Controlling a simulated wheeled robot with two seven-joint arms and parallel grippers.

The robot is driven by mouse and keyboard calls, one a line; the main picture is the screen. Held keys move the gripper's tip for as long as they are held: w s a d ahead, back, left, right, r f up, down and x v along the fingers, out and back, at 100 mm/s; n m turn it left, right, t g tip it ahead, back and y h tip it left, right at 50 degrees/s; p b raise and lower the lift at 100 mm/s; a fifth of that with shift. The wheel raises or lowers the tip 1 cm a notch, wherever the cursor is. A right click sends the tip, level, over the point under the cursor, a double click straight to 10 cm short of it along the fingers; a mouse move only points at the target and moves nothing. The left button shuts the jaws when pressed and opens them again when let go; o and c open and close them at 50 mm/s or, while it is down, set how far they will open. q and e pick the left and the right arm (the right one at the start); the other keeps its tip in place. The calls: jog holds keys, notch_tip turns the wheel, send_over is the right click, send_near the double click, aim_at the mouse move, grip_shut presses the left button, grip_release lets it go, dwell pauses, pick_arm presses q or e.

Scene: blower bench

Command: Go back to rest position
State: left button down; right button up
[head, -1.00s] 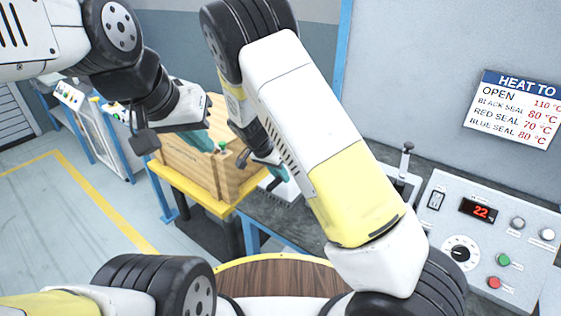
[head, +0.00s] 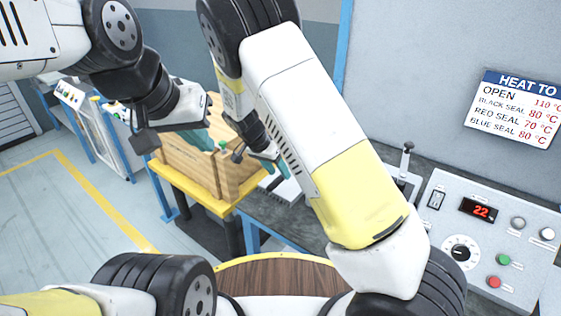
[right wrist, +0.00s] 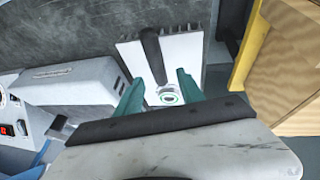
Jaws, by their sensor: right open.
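My left gripper (head: 203,139), with teal fingers, hangs in front of the wooden crate (head: 185,163) in the head view. Its finger gap is not clear there. My right gripper (head: 281,168) is partly hidden behind my right arm in the head view. In the right wrist view its two teal fingers (right wrist: 159,92) are spread apart with nothing held between them. A pale finned block (right wrist: 185,52) with a black handle (right wrist: 152,55) lies beyond the fingertips. I cannot tell the distance to it.
The crate stands on a yellow-topped stand (head: 190,190). A control panel (head: 480,235) with a red display reading 22 stands at the right. A grey lever device (head: 403,180) is beside it. A round wooden top (head: 275,277) is at the front. Open floor lies left.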

jog(key=s+d+r+n+y, duration=0.25)
jog(key=s+d+r, duration=0.3)
jog(key=r, duration=0.45)
jog(key=s+d+r+n+y, duration=0.1)
jog(key=s+d+r+y, duration=0.4)
jog(key=r, duration=0.6)
jog(key=s+d+r+n+t, duration=0.2)
jog(key=s+r, duration=0.1)
jog(key=s, duration=0.4)
jog(key=s+d+r+n+t, duration=0.1)
jog(key=s+d+r+n, duration=0.1)
jog(key=s, duration=0.6)
jog(key=shift+d+r+t+h, duration=0.45)
jog(key=shift+d+r, duration=0.1)
jog(key=shift+r, duration=0.15)
jog(key=shift+c, duration=0.9)
jog(key=shift+d, duration=0.15)
jog(key=shift+c, duration=0.2)
